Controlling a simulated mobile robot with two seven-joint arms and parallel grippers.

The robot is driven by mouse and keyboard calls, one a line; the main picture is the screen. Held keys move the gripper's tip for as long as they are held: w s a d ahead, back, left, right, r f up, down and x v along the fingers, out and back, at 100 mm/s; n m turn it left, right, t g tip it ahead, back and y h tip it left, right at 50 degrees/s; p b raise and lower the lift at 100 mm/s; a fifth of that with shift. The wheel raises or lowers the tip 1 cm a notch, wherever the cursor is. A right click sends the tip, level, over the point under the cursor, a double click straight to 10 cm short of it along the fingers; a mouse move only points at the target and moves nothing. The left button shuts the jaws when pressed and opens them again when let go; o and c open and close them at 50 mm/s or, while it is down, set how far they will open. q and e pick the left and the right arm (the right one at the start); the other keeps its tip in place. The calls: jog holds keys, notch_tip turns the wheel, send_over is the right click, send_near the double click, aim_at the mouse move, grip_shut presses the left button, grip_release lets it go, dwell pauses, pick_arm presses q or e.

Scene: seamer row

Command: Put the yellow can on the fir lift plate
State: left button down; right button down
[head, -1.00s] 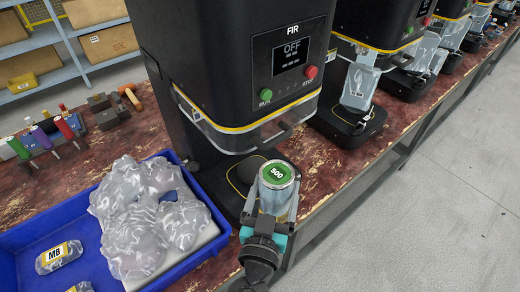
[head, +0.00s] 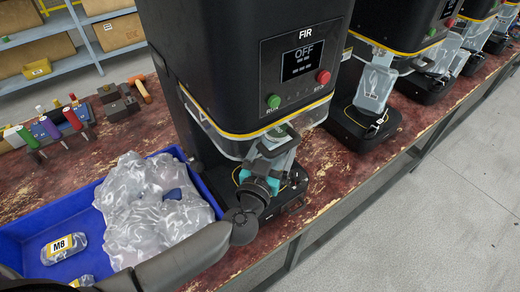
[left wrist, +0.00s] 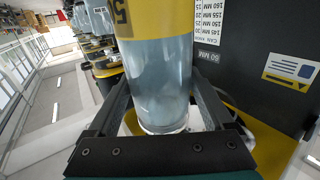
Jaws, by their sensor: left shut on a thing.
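The can (left wrist: 160,80) is a clear grey-blue cylinder with a yellow band, seen close up in the left wrist view. My left gripper (head: 278,152) is shut around its sides, with a finger on each side, and holds it upright inside the front opening of the FIR machine (head: 240,70). In the head view the gripper and the guard hide most of the can. The FIR base (head: 292,192) is black, with a yellow outline partly showing below the can. The lift plate is mostly hidden, and I cannot tell whether the can touches it. My right gripper is not in view.
A blue tray (head: 30,225) with clear bags and an M8 packet (head: 64,247) stands at left. A tool rack (head: 58,130) is behind it. More seamers (head: 385,75) line the bench to the right. The FIR display reads OFF. The floor at right is clear.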

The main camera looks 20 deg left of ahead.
pick_arm(q)
jog(key=w+a+b, duration=0.1)
jog(key=w+a, duration=0.3)
jog(key=a, duration=0.1)
notch_tip(320, 180, down, 7)
jog(key=b, duration=0.6)
jog(key=shift+r+b, duration=0.15)
jog(key=shift+b, duration=0.15)
grip_release()
jog(key=shift+f, duration=0.25)
jog(key=s+a+p, duration=0.1)
jog(key=s, duration=1.1)
jog(key=shift+r+p, duration=0.15)
jog(key=shift+p, duration=0.2)
